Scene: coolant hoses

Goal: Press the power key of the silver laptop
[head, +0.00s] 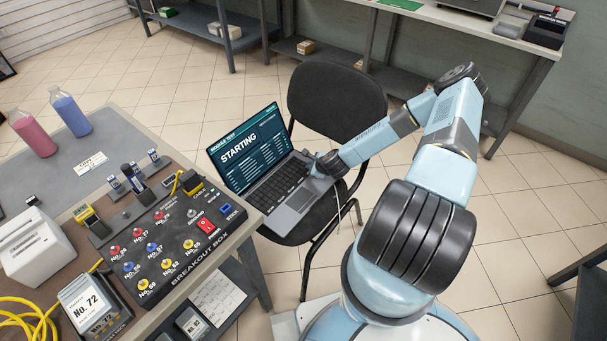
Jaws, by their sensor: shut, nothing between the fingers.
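The silver laptop (300,199) stands open on the seat of a black chair. Its lit screen (247,147) reads "STARTING" above lines of smaller text. My gripper (314,168) is at the far right corner of the keyboard deck, pointing down and shut with nothing in it. The power key cannot be made out; the gripper covers that corner of the deck. Whether the fingertips touch the deck is too small to tell.
The chair (338,99) has its backrest behind the laptop. A bench with a breakout box (165,245) is close on the left, with two bottles (70,112) farther back. Another bench (480,22) stands at the back right.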

